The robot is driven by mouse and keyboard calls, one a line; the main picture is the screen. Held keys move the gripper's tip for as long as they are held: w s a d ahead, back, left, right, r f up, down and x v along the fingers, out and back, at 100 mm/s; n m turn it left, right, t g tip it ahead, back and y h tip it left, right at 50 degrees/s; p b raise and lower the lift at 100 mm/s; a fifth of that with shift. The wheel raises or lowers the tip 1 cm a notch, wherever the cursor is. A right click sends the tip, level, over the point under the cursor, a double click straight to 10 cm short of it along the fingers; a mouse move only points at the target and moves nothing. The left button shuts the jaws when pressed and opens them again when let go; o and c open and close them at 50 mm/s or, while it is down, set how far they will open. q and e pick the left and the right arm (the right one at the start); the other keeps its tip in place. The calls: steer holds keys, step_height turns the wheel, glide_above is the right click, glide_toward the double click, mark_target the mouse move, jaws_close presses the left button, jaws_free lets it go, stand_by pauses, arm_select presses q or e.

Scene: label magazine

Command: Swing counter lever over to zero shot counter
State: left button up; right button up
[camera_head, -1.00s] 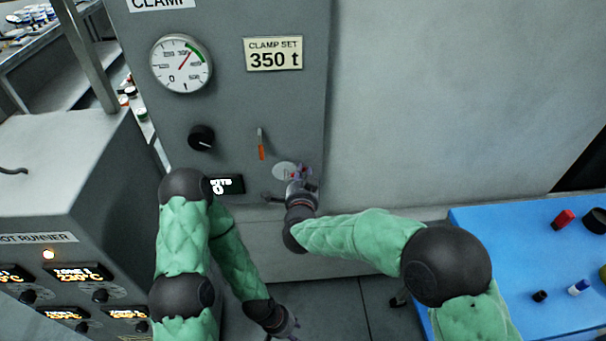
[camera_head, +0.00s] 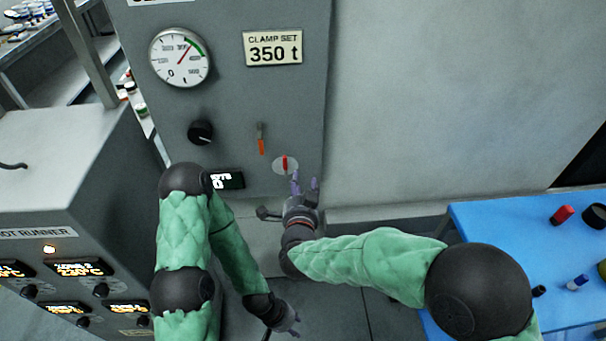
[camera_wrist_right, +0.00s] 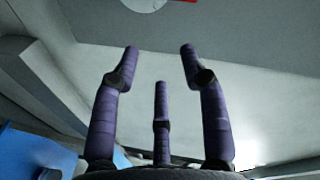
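A red lever (camera_head: 285,164) stands about upright on a white round disc on the grey clamp panel. The disc (camera_wrist_right: 147,3) and a bit of red show at the top edge of the right wrist view. The counter display (camera_head: 228,181) is partly hidden by my left arm; a 0 shows on it. My right gripper (camera_head: 305,184) is just below the disc, apart from the lever. Its purple fingers are spread and empty in the right wrist view (camera_wrist_right: 160,65). My left gripper (camera_head: 290,322) hangs low near the floor; its finger opening is unclear.
An orange-tipped switch (camera_head: 261,140) and a black knob (camera_head: 200,132) sit higher on the panel, below the gauge (camera_head: 180,58). The hot runner cabinet (camera_head: 50,185) stands at left. A blue table (camera_head: 520,240) with small items is at right.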

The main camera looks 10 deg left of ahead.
steer(key=shift+v, duration=2.1)
steer(key=d+f+n+g, duration=0.1)
steer(key=d+f+g, duration=0.25)
steer(key=f, duration=0.45)
steer(key=s+d+f+n+g, duration=0.1)
steer(key=d+f+n+g, duration=0.1)
steer(key=d+f, duration=0.45)
steer(key=d+f+n+g, duration=0.1)
steer(key=d+f+g, duration=0.2)
steer(key=f, duration=0.7)
steer(key=s+d+f+n+g, duration=0.1)
steer(key=s+d+f+g, duration=0.2)
steer(key=s+f, duration=0.4)
steer(key=s+d+f+n+g+y, duration=0.1)
steer(key=s+d+f+g, duration=0.3)
steer(key=s, duration=0.8)
step_height(320, 180, down, 3)
steer(key=shift+d+r+n, duration=0.1)
steer(key=shift+d+n, duration=0.1)
steer(key=shift+n, duration=0.1)
